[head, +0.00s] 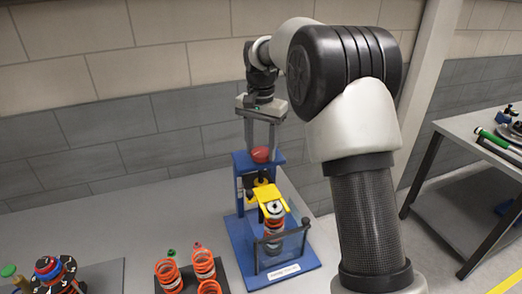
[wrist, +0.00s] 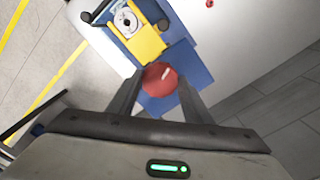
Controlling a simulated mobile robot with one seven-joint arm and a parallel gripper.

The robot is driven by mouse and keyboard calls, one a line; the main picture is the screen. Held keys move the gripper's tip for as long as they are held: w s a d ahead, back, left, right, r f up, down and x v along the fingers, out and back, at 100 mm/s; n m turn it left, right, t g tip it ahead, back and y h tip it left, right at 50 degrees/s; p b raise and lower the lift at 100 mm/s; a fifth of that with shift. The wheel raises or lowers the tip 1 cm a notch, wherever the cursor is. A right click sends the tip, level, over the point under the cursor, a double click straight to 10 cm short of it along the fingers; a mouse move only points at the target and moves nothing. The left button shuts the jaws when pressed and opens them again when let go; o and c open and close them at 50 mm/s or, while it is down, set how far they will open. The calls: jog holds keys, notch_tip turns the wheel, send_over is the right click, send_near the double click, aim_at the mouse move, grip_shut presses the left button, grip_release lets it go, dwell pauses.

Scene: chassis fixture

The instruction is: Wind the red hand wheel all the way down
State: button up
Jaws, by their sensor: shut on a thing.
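The red hand wheel (head: 261,154) sits on top of the blue press frame (head: 240,185) in the head view. It also shows in the wrist view (wrist: 160,78), with a pale mark on its top. My gripper (head: 262,150) points straight down over the wheel, its two fingers on either side of it. In the wrist view my gripper (wrist: 159,86) is shut on the wheel. Below the wheel, a yellow plate (head: 268,196) sits over an orange coil spring (head: 274,238) on the blue base. Part of the frame's top is hidden behind my fingers.
Several orange springs (head: 204,264) stand on a dark mat at the front. A dark stand with red and blue parts (head: 50,268) is at the front left. A clear guard with dark bars (head: 283,240) stands before the spring. A second table (head: 480,135) is at right.

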jog(key=shift+m, duration=1.2)
jog(key=m, duration=0.2)
jog(key=shift+m, duration=0.3)
jog(key=m, duration=0.3)
jog(key=shift+m, duration=0.3)
jog(key=m, duration=0.3)
jog(key=shift+m, duration=0.3)
jog(key=m, duration=0.4)
jog(key=shift+f+m, duration=0.1)
jog(key=shift+m, duration=1.6)
